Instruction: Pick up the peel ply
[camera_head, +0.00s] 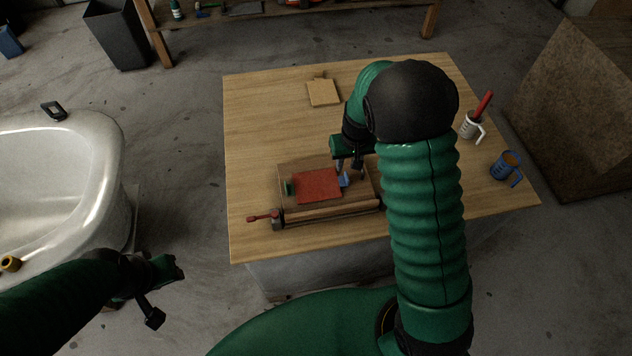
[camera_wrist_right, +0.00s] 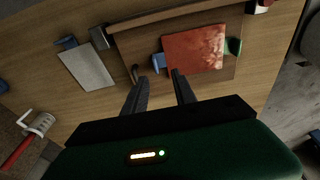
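The peel ply appears to be the red rectangular sheet (camera_head: 318,186), lying flat on a brown wooden mould board (camera_head: 287,172). It also shows in the right wrist view (camera_wrist_right: 195,48). A blue tab (camera_head: 344,179) sits at its right edge and a green tab (camera_head: 289,187) at its left edge. My right gripper (camera_head: 348,168) is above the board near the blue tab. In the right wrist view its two fingers (camera_wrist_right: 160,77) are apart with nothing between them, and the blue tab (camera_wrist_right: 158,63) is just beyond. My left gripper (camera_head: 162,292) is low at the left, away from the table.
A grey flat piece (camera_wrist_right: 87,66) lies beside the board, hidden by my arm in the head view. A clamp with a red handle (camera_head: 264,217) is at the board's front left.

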